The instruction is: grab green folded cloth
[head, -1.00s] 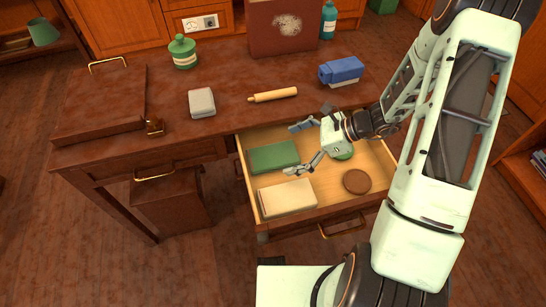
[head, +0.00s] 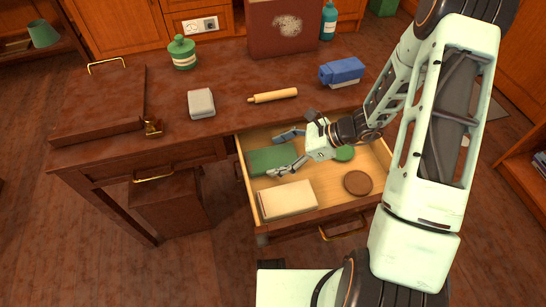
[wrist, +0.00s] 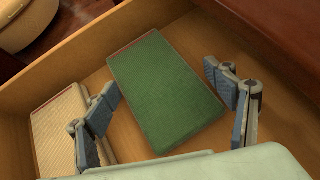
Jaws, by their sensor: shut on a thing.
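The green folded cloth (head: 262,160) lies flat in the left part of the open drawer. It is a thick rectangle with a thin reddish edge in the wrist view (wrist: 165,90). Finger contact is hard to see. The cloth appears to rest on the drawer floor.
The open drawer (head: 287,229) also holds a cream book-like block (head: 288,200) close to the cloth, a brown disc (head: 357,183) and a green round thing (head: 344,153). The desk (head: 228,138) above carries a grey box (head: 201,103), a rolling pin (head: 273,96) and a blue object (head: 341,71).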

